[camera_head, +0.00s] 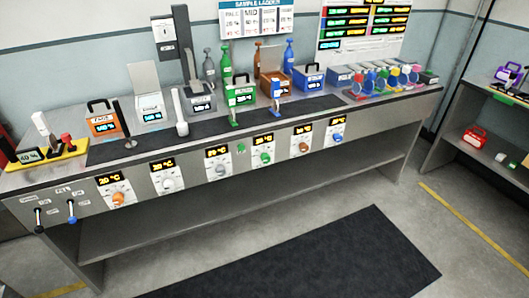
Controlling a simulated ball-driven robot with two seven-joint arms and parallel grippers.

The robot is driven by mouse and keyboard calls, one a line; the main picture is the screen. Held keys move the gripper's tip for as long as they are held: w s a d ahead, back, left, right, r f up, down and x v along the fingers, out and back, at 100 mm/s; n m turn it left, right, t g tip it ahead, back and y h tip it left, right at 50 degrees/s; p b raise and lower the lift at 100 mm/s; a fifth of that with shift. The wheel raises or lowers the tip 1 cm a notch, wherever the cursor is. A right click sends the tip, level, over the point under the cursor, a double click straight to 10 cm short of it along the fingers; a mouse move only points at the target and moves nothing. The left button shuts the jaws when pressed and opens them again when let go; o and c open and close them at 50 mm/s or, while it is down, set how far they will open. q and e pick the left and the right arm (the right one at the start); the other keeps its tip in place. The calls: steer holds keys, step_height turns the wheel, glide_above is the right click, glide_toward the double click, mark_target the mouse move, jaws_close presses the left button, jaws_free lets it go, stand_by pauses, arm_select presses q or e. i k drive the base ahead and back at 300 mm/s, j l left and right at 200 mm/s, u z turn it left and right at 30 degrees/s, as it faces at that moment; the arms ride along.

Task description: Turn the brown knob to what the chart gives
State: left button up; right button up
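The brown knob (303,147) sits on a white dial plate on the front panel of the bench, between a green knob (265,157) and a blue knob (338,138). A small amber display (304,129) is above it, too small to read surely. A wall chart (355,28) at the upper right has rows of coloured text that I cannot read. A second wall board (256,18) is headed "SAMPLE LADDER", with columns of small figures. Neither of my grippers shows in the head view.
The bench top (70,178) carries several coloured modules and bottles. A dark mat (330,262) lies on open floor before the bench. A side table (500,117) stands right.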

mark_target(303, 147)
steer(key=i+l, duration=0.15)
steer(key=l, duration=0.2)
steer(key=i+l, duration=0.2)
steer(key=l, duration=0.15)
steer(key=i+l+u, duration=0.1)
steer(key=l, duration=0.25)
steer(key=i+l, duration=0.2)
steer(key=l, duration=0.15)
steer(key=i+l, duration=0.2)
steer(key=l, duration=0.15)
